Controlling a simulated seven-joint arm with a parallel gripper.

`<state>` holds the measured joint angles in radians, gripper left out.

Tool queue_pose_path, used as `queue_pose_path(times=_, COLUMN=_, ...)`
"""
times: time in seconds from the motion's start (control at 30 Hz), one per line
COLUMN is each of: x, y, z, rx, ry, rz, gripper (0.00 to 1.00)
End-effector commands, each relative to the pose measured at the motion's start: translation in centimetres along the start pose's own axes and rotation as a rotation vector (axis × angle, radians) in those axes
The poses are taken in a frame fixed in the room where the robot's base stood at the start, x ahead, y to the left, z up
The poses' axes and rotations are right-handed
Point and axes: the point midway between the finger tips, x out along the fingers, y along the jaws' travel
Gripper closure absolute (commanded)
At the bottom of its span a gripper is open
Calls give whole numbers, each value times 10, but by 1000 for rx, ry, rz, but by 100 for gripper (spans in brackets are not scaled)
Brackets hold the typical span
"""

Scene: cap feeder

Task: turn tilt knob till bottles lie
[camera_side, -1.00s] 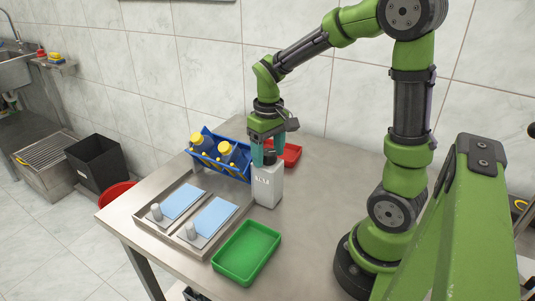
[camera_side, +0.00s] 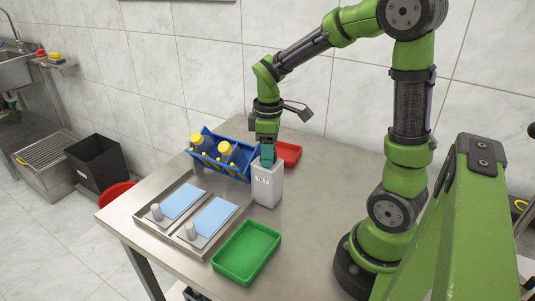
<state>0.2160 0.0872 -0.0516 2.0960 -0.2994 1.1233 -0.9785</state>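My gripper (camera_side: 268,161) points straight down onto the top of a white box (camera_side: 268,187) with dark lettering on its front. Its teal fingers overlap edge-on, so the gap between them is hidden. The tilt knob is not visible; the fingers cover the box top. Left of the box is a blue cradle (camera_side: 243,175). It holds two dark blue bottles with yellow caps, a left one (camera_side: 204,146) and a right one (camera_side: 236,158). Both bottles lean in the cradle, caps up toward the left; they are not flat.
A metal tray (camera_side: 172,234) with two light blue pads and two grey pegs lies in front of the cradle. A green tray (camera_side: 246,254) is at the front, and a red tray (camera_side: 288,154) is behind the box. The table right of the box is clear.

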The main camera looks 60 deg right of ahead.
Motion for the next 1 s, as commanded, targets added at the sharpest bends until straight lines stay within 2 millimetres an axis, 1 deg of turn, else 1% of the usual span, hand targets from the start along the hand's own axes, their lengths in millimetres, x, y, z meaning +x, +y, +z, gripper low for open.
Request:
queue_pose_path(times=0.03, x=0, y=0, z=0, rx=1, ry=0, rz=0, gripper=82)
queue_pose_path(times=0.07, x=0, y=0, z=0, rx=1, ry=0, rz=0, gripper=85)
queue_pose_path(times=0.17, x=0, y=0, z=0, rx=23, ry=0, rz=0, gripper=85)
queue_pose_path(times=0.23, x=0, y=0, z=0, rx=85, ry=0, rz=0, gripper=85)
queue_pose_path(times=0.6, x=0, y=0, z=0, rx=654, ry=0, rz=0, gripper=85)
queue_pose_path(times=0.7, x=0, y=0, z=0, rx=775, ry=1, rz=0, gripper=85)
queue_pose_path(times=0.8, x=0, y=0, z=0, rx=841, ry=1, rz=0, gripper=85)
queue_pose_path(times=1.0, x=0, y=0, z=0, rx=854, ry=1, rz=0, gripper=85)
